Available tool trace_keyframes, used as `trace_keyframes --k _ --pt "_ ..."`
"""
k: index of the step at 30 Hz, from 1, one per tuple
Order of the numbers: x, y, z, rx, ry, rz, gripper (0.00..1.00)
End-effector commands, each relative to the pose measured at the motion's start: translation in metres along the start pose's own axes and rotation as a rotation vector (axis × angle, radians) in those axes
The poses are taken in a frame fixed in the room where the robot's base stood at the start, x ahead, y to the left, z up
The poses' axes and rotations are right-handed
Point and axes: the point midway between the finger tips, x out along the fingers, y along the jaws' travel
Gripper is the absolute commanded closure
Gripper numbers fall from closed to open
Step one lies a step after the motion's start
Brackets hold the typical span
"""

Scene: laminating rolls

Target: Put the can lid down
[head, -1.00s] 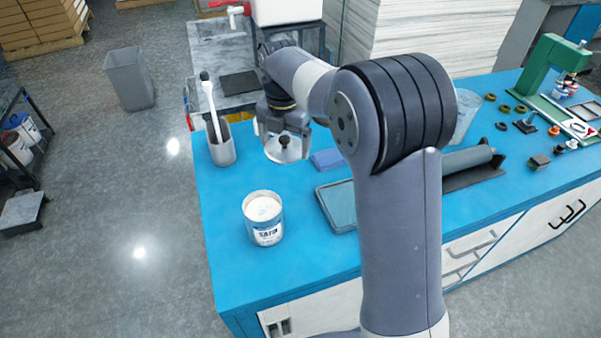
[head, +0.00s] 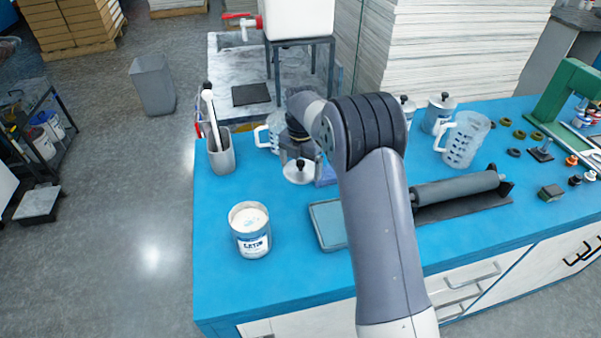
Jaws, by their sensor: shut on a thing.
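My gripper (head: 298,162) points down over the back part of the blue table, shut on the can lid (head: 299,175). The lid is a pale round disc with a dark knob, and the jaws are at the knob. I cannot tell whether the lid touches the table top or hangs just above it. The open can (head: 251,235), with white contents and a blue-lettered label, stands upright at the front left of the table (head: 222,290), apart from the lid.
A grey holder (head: 222,158) with a white-handled tool stands at the back left. A clear jug (head: 275,132) is behind my gripper. A blue-grey tray (head: 328,224) lies right of the can. A roller (head: 455,190) and another jug (head: 463,140) are further right. Table around the can is clear.

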Motion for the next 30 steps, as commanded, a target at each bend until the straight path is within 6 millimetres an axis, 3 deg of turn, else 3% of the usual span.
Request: trace_keyframes --k 6,25,26,30 --pt "0.029 -0.001 -0.001 0.0 0.003 -0.003 0.32" --pt "0.043 0.0 -0.001 0.0 0.001 -0.001 0.32" --pt "0.042 0.0 0.0 0.0 0.001 -0.001 0.08" --pt "0.041 0.0 -0.001 0.0 0.001 -0.001 0.0"
